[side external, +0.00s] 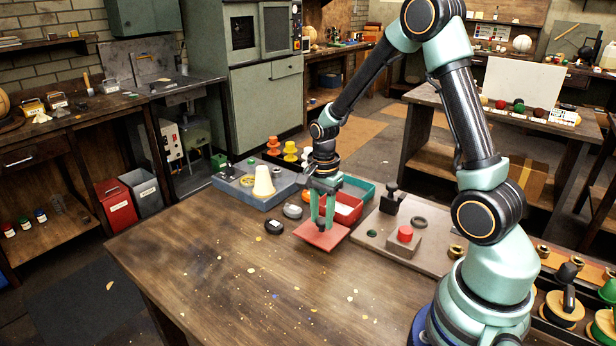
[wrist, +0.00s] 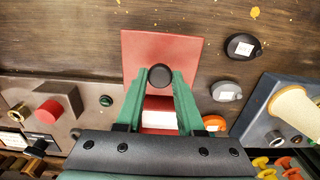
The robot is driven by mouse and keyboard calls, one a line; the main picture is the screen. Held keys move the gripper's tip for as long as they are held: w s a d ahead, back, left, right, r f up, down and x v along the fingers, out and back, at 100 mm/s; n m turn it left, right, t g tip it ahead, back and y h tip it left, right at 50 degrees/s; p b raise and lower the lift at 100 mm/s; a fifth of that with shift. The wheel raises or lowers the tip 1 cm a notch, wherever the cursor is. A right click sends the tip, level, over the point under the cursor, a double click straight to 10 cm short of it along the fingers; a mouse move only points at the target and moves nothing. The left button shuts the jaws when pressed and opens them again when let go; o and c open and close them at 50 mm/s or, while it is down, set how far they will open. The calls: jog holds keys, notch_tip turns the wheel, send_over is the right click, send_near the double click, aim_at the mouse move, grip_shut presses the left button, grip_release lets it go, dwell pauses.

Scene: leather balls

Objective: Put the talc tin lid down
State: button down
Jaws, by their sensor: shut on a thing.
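The talc tin lid (side external: 318,239) is a flat red square plate with a dark round knob (wrist: 160,76) on top. My gripper (side external: 323,222) points down over it and is shut on this knob. In the wrist view the green fingers (wrist: 159,80) close on either side of the knob, and the plate also shows there (wrist: 138,48). The lid is at or close above the table; I cannot tell whether it touches. The open red tin (side external: 347,207) with white contents is just behind the lid. In the wrist view my fingers partly hide the tin.
A black round piece (side external: 274,226) and a grey one (side external: 292,211) lie left of the lid. A blue-grey block (side external: 240,191) with a cream cone stands beyond. A board (side external: 375,243) with a red button (side external: 405,233) is at right. The front tabletop (side external: 230,270) is clear.

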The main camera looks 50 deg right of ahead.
aim_at(322, 220)
jog(key=shift+f, duration=0.35)
jog(key=shift+f, duration=0.2)
jog(key=c, duration=0.5)
grip_release()
notch_tip(322, 220, up, 13)
jog(key=shift+s+a+r+n+t, duration=0.95)
jog(key=shift+s+a+r+n, duration=0.6)
jog(key=shift+n, duration=1.45)
jog(key=shift+s+a+r+n+t, duration=1)
jog(key=shift+a+n, duration=0.95)
jog(key=shift+n, duration=1.05)
jog(key=shift+s+a+r+n+t, duration=0.85)
jog(key=shift+s+a+r+n, duration=0.75)
jog(key=shift+n, duration=1.4)
